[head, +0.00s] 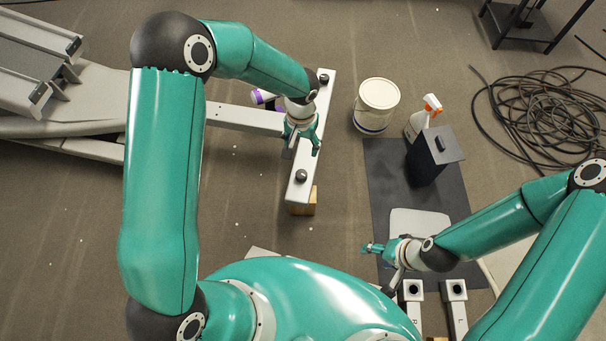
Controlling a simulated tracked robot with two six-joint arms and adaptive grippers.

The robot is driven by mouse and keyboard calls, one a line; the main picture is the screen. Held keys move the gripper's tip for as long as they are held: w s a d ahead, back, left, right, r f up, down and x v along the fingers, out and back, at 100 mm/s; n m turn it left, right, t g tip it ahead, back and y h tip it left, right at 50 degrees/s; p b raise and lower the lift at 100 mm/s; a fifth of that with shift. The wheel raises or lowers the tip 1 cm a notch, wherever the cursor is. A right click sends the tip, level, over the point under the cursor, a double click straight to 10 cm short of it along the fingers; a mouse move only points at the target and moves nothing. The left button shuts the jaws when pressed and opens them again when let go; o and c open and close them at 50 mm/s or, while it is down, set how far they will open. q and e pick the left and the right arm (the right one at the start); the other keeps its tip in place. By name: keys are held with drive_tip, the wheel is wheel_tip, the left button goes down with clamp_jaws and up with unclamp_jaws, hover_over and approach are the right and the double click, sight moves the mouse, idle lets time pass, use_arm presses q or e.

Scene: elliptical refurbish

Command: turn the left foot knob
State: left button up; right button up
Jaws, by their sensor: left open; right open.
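The white crossbar (313,163) of the elliptical frame carries a dark round knob at each end. The near knob (301,176) is in plain view; the far knob (324,78) is partly beside my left arm's wrist. I cannot tell from labels which is the left foot knob. My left gripper (302,150) is open and empty over the crossbar, pointing toward the near knob and apart from it.
A wooden block (311,203) sits under the crossbar's near end. A white bucket (377,98), a spray bottle (421,118) and a black box (431,157) stand to the right, around the dark mat (386,170). A coiled hose (535,115) lies farther right.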

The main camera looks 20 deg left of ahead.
sight(302, 173)
use_arm(q)
wheel_tip(302, 173, down, 16)
drive_tip(key=b, duration=0.4)
drive_tip(key=shift+s+b, duration=0.1)
drive_tip(key=shift+b, duration=0.2)
drive_tip(key=c, duration=1)
drive_tip(key=shift+d, duration=0.2)
drive_tip(key=shift+c, duration=0.7)
drive_tip(key=shift+a, duration=0.1)
drive_tip(key=shift+m, duration=0.3)
